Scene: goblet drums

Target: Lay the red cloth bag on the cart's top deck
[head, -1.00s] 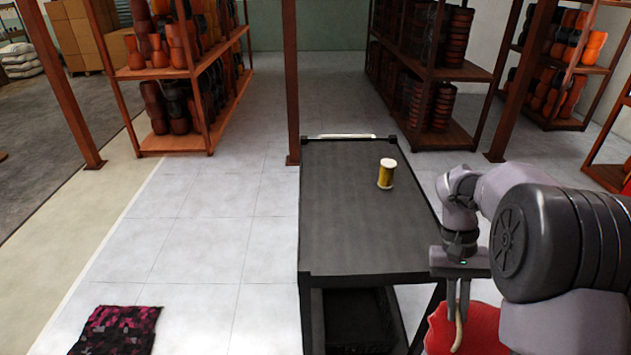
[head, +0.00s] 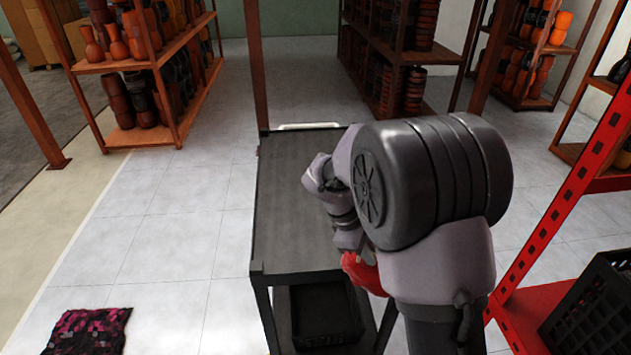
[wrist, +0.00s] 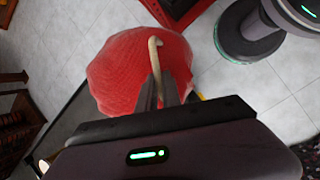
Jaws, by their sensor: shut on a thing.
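The red cloth bag (wrist: 115,75) hangs from its beige strap (wrist: 154,55), which my gripper (wrist: 158,92) is shut on. In the head view the bag (head: 362,273) shows as a small red patch by the deck's near right edge, mostly hidden by my arm. I cannot tell whether it is over the deck or beside it. The cart's black top deck (head: 285,215) is clear on its left side; my arm covers much of its right side.
A black crate (head: 315,315) sits on the cart's lower level. A red rack (head: 570,200) with a dark crate (head: 600,310) stands at right. Shelves of drums (head: 150,75) stand behind. A patterned mat (head: 90,330) lies on the floor at left.

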